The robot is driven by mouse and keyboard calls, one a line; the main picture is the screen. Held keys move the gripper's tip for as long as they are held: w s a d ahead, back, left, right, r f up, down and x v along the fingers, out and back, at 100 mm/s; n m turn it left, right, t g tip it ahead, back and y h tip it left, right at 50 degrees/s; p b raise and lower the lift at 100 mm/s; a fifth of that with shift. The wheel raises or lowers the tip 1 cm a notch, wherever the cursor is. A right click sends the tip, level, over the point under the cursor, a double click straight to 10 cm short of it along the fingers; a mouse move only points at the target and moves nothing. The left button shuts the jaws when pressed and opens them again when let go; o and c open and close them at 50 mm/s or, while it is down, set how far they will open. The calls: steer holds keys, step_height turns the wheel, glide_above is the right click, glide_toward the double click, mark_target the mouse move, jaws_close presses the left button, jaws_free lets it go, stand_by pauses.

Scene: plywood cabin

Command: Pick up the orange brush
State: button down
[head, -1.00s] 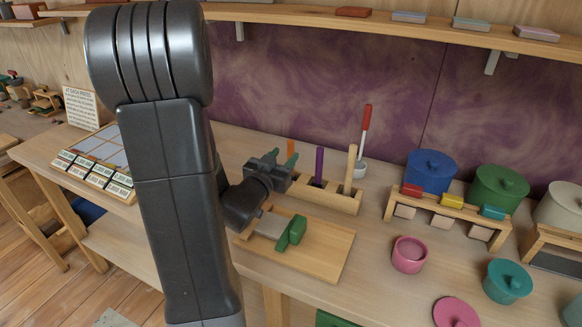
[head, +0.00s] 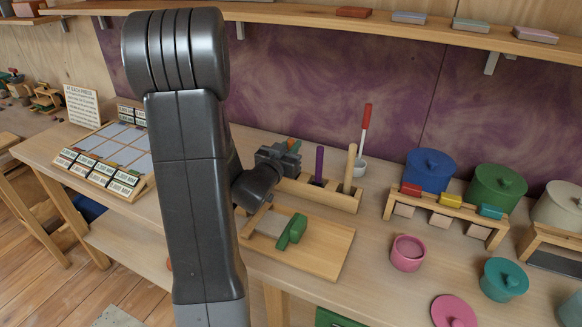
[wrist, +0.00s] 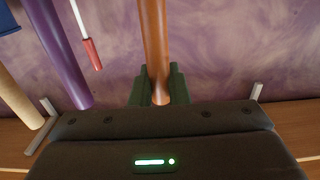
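The orange brush (wrist: 154,45) stands between the two green fingertips of my gripper (wrist: 157,88) in the wrist view, and both fingers lie against its handle. In the head view only a small bit of the orange brush (head: 291,144) shows at the fingertips of my gripper (head: 288,150). My gripper is shut on it, at the left end of the wooden holder block (head: 332,200). The brush's lower end is hidden behind my gripper, so I cannot tell whether it still sits in the block.
A purple stick (head: 319,165) and a pale wooden stick (head: 349,168) stand in the block. A board (head: 325,255) with a green-handled tool (head: 291,232) lies in front. Lidded pots stand to the right.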

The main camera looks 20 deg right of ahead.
steer(key=shift+r, duration=0.1)
step_height(320, 180, up, 10)
steer(key=shift+f+p, duration=0.1)
steer(key=shift+p, duration=0.55)
stand_by(0.5)
